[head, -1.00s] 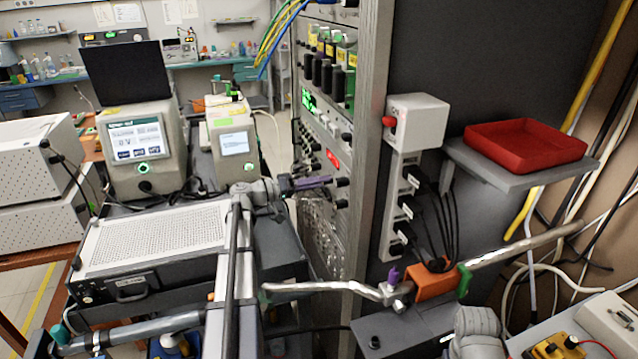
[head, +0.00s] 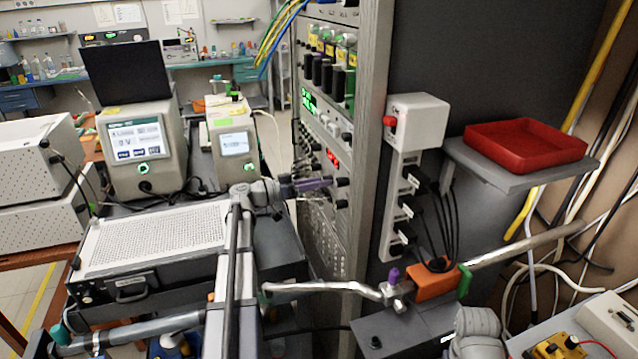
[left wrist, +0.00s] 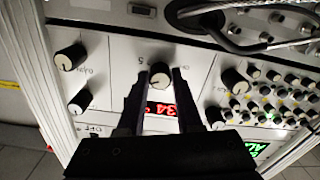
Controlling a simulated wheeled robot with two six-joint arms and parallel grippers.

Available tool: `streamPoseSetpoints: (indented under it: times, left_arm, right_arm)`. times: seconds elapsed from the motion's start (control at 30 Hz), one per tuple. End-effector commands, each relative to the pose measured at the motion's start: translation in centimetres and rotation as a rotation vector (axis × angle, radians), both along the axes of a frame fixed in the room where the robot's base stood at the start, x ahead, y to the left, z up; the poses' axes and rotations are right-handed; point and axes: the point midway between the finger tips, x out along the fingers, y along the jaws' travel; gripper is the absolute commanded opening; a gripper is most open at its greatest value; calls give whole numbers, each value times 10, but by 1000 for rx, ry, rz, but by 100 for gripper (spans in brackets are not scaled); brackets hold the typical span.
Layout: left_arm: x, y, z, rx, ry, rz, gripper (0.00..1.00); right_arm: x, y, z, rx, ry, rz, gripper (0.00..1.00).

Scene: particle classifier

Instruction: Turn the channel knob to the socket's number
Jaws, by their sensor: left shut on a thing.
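The channel knob (left wrist: 160,70) is a dark round knob with a pale cap on the light rack panel (left wrist: 115,60). A printed 5 shows beside it in the left wrist view. My left gripper (left wrist: 161,77) has one finger on each side of the knob and is shut on it. A red lit display (left wrist: 160,108) shows partly between the fingers, its digits upside down. In the head view my left gripper (head: 325,190) reaches the rack front, where the knob is hidden. The power strip (head: 402,200) has several plugged sockets; their labels are too small to read. My right gripper is out of view.
Other knobs (left wrist: 70,57) and a dense knob group (left wrist: 275,92) surround the held knob. A cable (left wrist: 225,35) and metal handle lie close by. A shelf with a red tray (head: 525,148) and a metal rod (head: 525,244) stand right of the rack.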

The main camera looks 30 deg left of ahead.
Motion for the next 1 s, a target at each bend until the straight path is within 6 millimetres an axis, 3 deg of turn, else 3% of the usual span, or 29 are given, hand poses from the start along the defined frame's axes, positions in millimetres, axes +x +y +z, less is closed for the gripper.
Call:
streamPoseSetpoints:
  times: [0.53,0.57,0.8,1.0]
  left_arm:
    - [-1,-1,-2,20,-9,-2,0]
    - [-1,-1,-2,20,-9,-2,38]
    - [-1,0,-1,18,-11,-2,64]
    - [0,0,-1,17,-11,0,64]
  right_arm:
    - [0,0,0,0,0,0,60]
    - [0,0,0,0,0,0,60]
    - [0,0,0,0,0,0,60]
    - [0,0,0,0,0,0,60]
